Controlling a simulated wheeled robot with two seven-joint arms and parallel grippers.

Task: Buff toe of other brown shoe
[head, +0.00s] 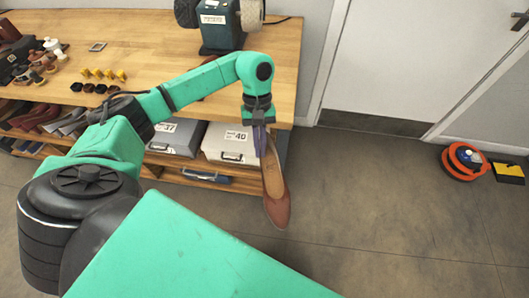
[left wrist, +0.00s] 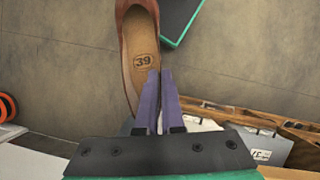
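A brown shoe (head: 275,197) hangs in front of the workbench, over the floor, its toe pointing down and toward me. My left gripper (head: 263,145) is shut on the rim near its heel end. In the left wrist view the shoe (left wrist: 128,40) shows its tan insole marked 39, with the purple fingers of the left gripper (left wrist: 160,74) close together on one side wall; its toe is cut off by the top edge. A buffing machine (head: 220,38) stands on the bench behind, with a dark wheel at left and a pale wheel at right. My right gripper is not in view.
Shelves below hold shoes and grey boxes (head: 175,140), one marked 40. An orange cable reel (head: 462,162) lies on the floor at right. The floor between is clear.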

